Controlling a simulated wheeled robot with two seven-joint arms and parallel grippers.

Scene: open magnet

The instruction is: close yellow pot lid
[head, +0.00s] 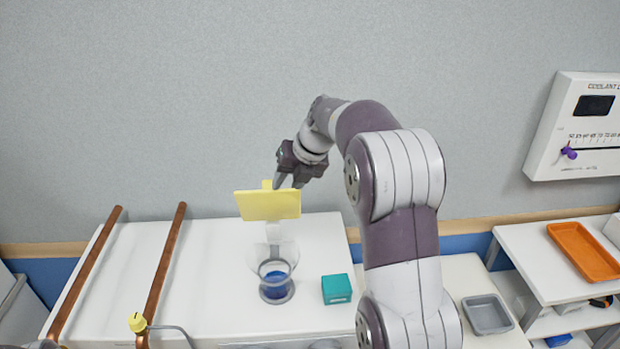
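The yellow lid (267,206) stands raised and tilted up on a pale hinge arm behind a clear pot (274,262), with its flat face toward me. The pot stands on the white worktop and has something blue at its bottom. My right gripper (287,182) is at the lid's upper right edge, pointing down. Its fingers lie partly behind the lid's top edge, and I cannot tell whether they touch it or how far apart they are. My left gripper is not in view.
A teal box (337,289) sits right of the pot. Two copper pipes (165,262) run along the left of the worktop, with a yellow knob (137,322) near the front. A grey tray (487,314) and an orange tray (583,250) lie to the right.

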